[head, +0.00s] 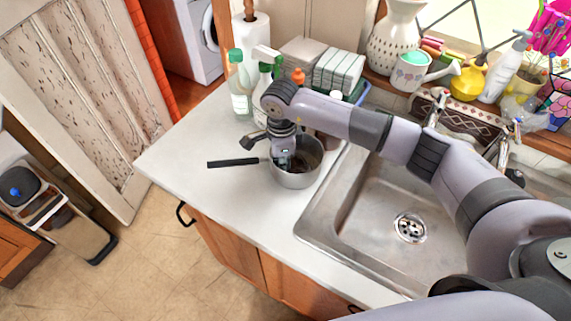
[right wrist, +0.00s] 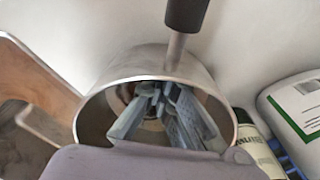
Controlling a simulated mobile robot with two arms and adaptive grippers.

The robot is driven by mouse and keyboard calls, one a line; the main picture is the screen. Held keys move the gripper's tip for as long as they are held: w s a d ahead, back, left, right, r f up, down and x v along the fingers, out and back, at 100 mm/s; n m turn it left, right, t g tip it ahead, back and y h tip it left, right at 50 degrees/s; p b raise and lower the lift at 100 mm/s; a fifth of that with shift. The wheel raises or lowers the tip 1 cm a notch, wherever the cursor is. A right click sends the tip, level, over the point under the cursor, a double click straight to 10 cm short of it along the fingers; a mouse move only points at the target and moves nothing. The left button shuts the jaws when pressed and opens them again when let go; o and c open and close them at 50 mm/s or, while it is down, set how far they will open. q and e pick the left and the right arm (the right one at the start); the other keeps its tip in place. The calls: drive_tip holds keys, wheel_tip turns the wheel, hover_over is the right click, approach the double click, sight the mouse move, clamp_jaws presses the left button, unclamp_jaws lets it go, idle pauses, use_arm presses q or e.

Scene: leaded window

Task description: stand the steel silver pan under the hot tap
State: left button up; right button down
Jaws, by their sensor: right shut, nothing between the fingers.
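The steel silver pan (head: 297,181) stands upright on the white counter, left of the sink, its dark handle (head: 232,163) pointing left. My right gripper (head: 291,163) reaches down into the pan's mouth from above, shut with nothing held. In the right wrist view its fingers (right wrist: 163,92) are inside the rim of the pan (right wrist: 100,88); whether they touch the pan's inside I cannot tell. Two taps stand behind the sink, a left one (head: 436,107) and a right one (head: 504,143); I cannot tell which is hot. My left gripper is not in view.
The steel sink (head: 375,225) with its drain (head: 410,228) is empty, right of the pan. Spray bottles (head: 240,88), stacked tiles or cloths (head: 339,70) and a paper roll (head: 250,38) stand behind the pan. The counter (head: 195,150) left of the pan is clear.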

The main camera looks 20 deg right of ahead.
sight(258, 176)
drive_tip(key=a+b, duration=0.1)
drive_tip(key=a, duration=0.1)
drive_tip(key=a+b, duration=0.2)
drive_tip(key=w+a+b, duration=0.1)
drive_tip(key=a, duration=0.1)
drive_tip(key=shift+a+f+b, duration=0.25)
drive_tip(key=shift+f+b, duration=0.05)
drive_tip(key=shift+b, duration=0.05)
drive_tip(key=shift+a+r, duration=0.15)
drive_tip(key=shift+a, duration=0.4)
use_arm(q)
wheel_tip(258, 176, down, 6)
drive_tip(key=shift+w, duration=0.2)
use_arm(e)
drive_tip(key=shift+r, duration=0.15)
drive_tip(key=shift+r, duration=0.1)
wheel_tip(258, 176, up, 10)
drive_tip(key=p, duration=0.3)
drive_tip(key=shift+p, duration=0.3)
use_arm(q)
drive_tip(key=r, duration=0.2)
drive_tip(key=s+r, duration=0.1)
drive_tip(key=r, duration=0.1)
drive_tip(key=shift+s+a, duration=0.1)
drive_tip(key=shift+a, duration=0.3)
